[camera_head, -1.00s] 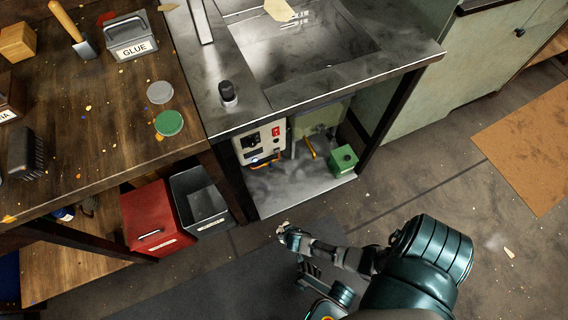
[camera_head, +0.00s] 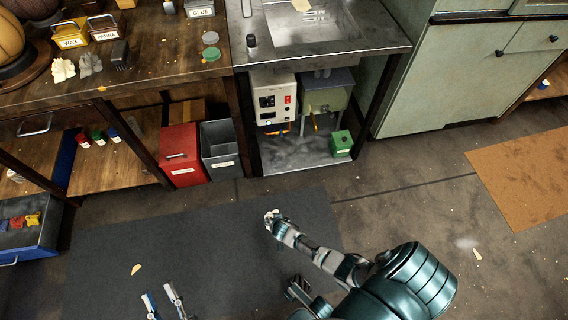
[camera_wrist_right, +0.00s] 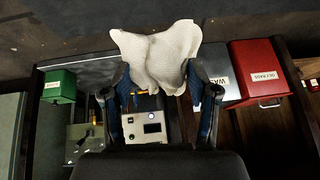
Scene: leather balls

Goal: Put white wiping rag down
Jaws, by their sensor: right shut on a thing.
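The white wiping rag (camera_wrist_right: 155,55) is crumpled between the fingers of my right gripper (camera_wrist_right: 158,95) in the right wrist view. In the head view my right gripper (camera_head: 274,224) is small and partly unclear, with a bit of white at its tip. It hangs over the dark floor mat, in front of the bench and away from any surface. My left gripper (camera_head: 162,298) shows at the bottom edge of the head view, its two fingers apart and empty.
A wooden workbench (camera_head: 150,60) holds a crumpled white cloth (camera_head: 62,70), a grey one (camera_head: 90,64), a brush, wax and patina boxes. A metal sink counter (camera_head: 330,55) adjoins it. A red bin (camera_head: 182,155) and a grey bin (camera_head: 220,150) stand below. The floor mat (camera_head: 200,240) is mostly clear.

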